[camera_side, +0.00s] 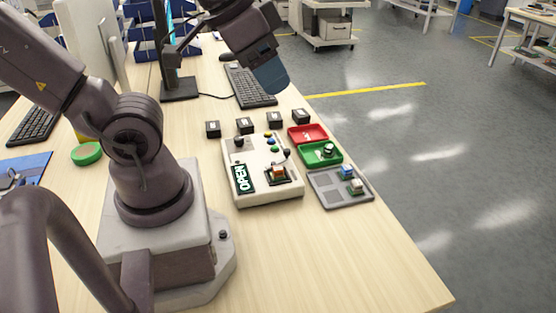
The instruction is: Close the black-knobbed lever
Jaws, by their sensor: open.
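A light grey control box (243,203) sits on the wooden table to the right of my arm's base. Another dark knob (239,141) is at the box's upper left. My gripper (272,80) hangs above the table beyond the box, well apart from the lever. It is open, and nothing shows held in it.
Several small black blocks (213,129) stand behind the box. A red tray (308,137), a green tray (309,155) and a grey tray (329,196) lie to its right; the green and grey ones hold small parts. A keyboard (250,88) lies farther back. The front table is clear.

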